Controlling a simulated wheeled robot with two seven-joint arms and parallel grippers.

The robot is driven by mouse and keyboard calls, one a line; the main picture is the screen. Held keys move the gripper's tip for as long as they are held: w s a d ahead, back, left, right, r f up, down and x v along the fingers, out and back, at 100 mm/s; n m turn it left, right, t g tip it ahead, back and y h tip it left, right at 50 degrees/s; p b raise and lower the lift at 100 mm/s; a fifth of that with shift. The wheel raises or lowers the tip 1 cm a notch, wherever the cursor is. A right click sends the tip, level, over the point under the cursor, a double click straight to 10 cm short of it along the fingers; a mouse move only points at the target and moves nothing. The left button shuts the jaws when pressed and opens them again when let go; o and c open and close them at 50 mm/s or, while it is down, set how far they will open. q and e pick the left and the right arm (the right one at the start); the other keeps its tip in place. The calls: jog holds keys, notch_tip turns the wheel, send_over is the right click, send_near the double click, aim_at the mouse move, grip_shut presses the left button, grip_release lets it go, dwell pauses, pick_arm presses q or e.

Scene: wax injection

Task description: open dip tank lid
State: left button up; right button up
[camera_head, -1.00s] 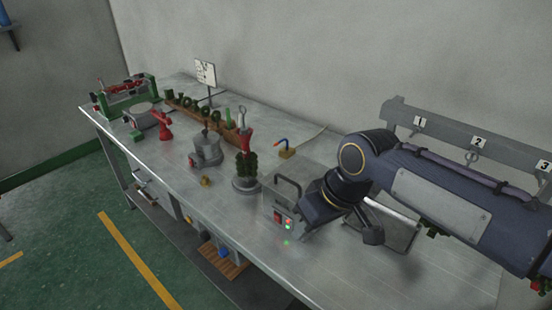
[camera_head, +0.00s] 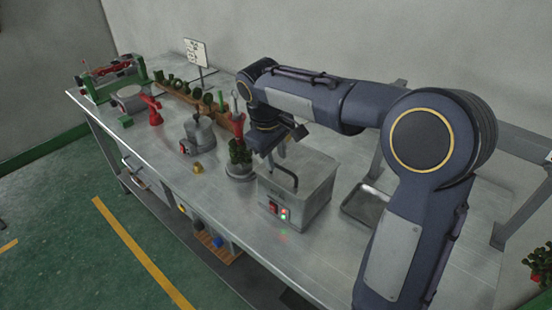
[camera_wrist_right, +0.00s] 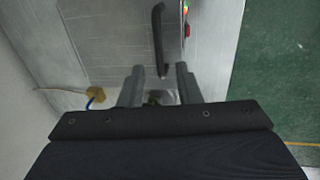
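The dip tank (camera_head: 305,208) is a grey metal box with lit red and green indicators on its front. Its lid (camera_head: 312,172) lies flat on top and looks shut. A dark bar handle (camera_head: 284,174) stands on the lid; it also shows in the wrist view (camera_wrist_right: 158,40). My right gripper (camera_head: 284,150) is above the back-left part of the tank, partly hidden by its own wrist. In the wrist view its two fingers (camera_wrist_right: 159,80) are apart, with the near end of the handle just ahead of the gap. I cannot tell whether they touch it. My left gripper is not in view.
A plant-like wax tree on a round base (camera_head: 240,170) stands close left of the tank. A grey pot (camera_head: 199,137) is farther left. A shallow tray (camera_head: 366,204) lies right of the tank. A yellow block with a blue hook (camera_wrist_right: 96,95) is nearby.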

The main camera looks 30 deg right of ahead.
jog(key=shift+d+f, duration=0.15)
jog(key=shift+f, duration=0.6)
grip_shut()
